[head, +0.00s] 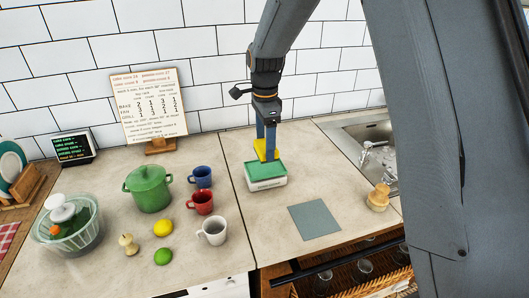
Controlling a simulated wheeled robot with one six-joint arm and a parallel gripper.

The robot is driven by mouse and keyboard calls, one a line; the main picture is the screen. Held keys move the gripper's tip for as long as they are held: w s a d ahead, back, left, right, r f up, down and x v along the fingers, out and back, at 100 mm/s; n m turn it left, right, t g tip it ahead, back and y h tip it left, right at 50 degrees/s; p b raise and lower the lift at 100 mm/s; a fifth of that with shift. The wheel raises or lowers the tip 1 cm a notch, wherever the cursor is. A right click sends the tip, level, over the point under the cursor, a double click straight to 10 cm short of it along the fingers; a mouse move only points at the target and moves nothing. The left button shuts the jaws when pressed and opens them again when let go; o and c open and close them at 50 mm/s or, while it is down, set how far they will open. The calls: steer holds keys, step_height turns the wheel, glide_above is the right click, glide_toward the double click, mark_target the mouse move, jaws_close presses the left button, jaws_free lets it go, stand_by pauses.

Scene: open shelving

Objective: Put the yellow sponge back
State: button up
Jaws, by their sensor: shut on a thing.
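The yellow sponge (261,151) is between the fingers of my gripper (266,148), which is shut on it. It is partly hidden by the fingers. Right below and in front of it is a small white box (267,185) with a green top (265,170) and faint writing on its front. The sponge overlaps the back edge of the green top in the picture. I cannot tell whether they touch.
A grey-blue square (314,220) lies flat in front of the box. The sink (360,140) and a wooden-topped brush (378,197) are to the right. Red (201,202), blue (201,177) and white (213,231) mugs and a green pot (148,187) stand left.

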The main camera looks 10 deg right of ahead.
steer(key=shift+f+p, duration=0.55)
steer(key=shift+f, duration=1.55)
steer(key=shift+f, duration=0.25)
steer(key=o, duration=0.9)
steer(key=shift+o, duration=0.2)
step_height(320, 180, up, 12)
steer(key=b, duration=0.3)
steer(key=shift+r+b, duration=0.25)
steer(key=shift+b, duration=0.15)
steer(key=s+d+f+n, duration=0.3)
steer(key=s+d+n, duration=0.1)
steer(key=s, duration=0.4)
steer(key=s+d+f+n, duration=0.4)
steer(key=s+n, duration=0.2)
steer(key=s, duration=0.2)
steer(key=s+d+f+n+t, duration=0.1)
steer(key=s+d+f+n, duration=0.3)
steer(key=s, duration=0.4)
steer(key=shift+n, duration=0.9)
steer(key=shift+d, duration=0.1)
